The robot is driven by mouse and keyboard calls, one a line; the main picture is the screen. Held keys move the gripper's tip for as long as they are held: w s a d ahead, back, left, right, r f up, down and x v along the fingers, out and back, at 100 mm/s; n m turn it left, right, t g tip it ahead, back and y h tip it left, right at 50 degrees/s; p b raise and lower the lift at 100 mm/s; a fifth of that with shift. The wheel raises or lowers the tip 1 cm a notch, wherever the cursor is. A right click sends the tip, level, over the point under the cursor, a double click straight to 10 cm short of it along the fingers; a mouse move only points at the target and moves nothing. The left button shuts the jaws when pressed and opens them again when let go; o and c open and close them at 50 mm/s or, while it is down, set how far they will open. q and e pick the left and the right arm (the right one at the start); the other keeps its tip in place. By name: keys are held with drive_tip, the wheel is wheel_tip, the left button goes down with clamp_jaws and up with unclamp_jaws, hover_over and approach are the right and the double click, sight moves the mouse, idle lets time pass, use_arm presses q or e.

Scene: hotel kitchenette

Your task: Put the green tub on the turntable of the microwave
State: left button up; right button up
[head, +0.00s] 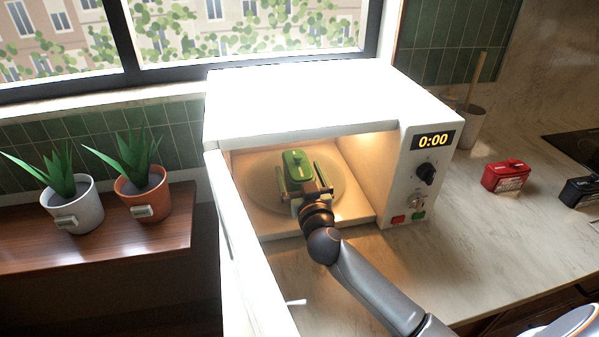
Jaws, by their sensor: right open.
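The green tub (297,160) is inside the lit microwave (305,95), over the round turntable (262,190). I cannot tell from this angle whether its base rests on the turntable. My right gripper (299,178) reaches in through the open front. Its fingers are open, one on each side of the tub, and they hide the tub's lower part. The microwave door (240,255) stands open at the left. My left gripper is not in view.
A utensil crock (467,127) stands behind the microwave's right side. Two potted plants (72,203) (143,194) stand on the wooden shelf at the left.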

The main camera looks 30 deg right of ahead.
drive_tip(key=shift+r, duration=0.15)
drive_tip(key=v, duration=1.2)
drive_tip(key=shift+p, duration=0.4)
